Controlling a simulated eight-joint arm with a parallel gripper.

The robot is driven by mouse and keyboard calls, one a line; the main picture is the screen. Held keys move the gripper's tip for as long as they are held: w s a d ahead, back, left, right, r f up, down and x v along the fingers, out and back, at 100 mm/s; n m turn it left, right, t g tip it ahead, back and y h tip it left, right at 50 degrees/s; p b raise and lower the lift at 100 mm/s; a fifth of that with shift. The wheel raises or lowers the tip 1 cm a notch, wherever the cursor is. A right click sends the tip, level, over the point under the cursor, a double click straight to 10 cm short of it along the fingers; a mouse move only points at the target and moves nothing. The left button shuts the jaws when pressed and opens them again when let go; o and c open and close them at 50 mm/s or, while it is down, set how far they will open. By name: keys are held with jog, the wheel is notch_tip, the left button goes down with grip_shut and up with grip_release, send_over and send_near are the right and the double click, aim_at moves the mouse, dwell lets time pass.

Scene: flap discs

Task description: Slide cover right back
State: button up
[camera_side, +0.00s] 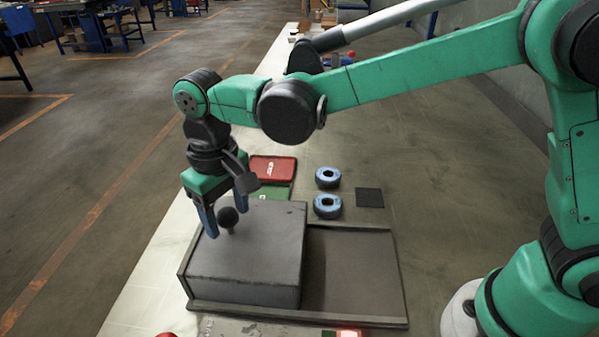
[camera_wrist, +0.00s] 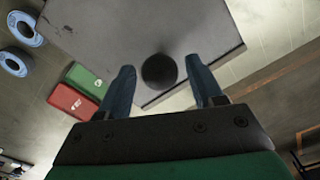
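The cover is a grey box-like block (camera_side: 248,262) on the left part of a dark shallow tray (camera_side: 352,319). A round black knob (camera_side: 228,218) stands on its top near the far left edge. My gripper (camera_side: 211,224) is over the cover with its blue fingers pointing down beside the knob. In the wrist view the fingers of my gripper (camera_wrist: 165,78) are apart, with the knob (camera_wrist: 159,71) between them and gaps on both sides. The cover (camera_wrist: 150,30) also shows there. Whether a finger touches the cover's top is unclear.
The tray's right part is bare. Behind it lie two blue flap discs (camera_side: 327,206), (camera_side: 327,177), a dark square pad (camera_side: 369,197), and a red case (camera_side: 273,169) by a green one (camera_side: 274,191). A red light (camera_side: 348,333) shows at the front edge.

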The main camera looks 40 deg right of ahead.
jog(key=c, duration=0.6)
jog(key=s+d, duration=1)
jog(key=o, duration=0.9)
jog(key=shift+o, duration=0.2)
notch_tip(320, 180, up, 8)
dwell(0.6)
jog(key=shift+d, duration=0.1)
jog(key=w+d+f+m+t, duration=0.2)
jog(key=d+f+m+t, duration=0.1)
jog(key=d+t, duration=0.4)
jog(key=shift+w+d+f, duration=0.25)
jog(key=shift+d+f, duration=0.2)
jog(key=shift+d, duration=0.5)
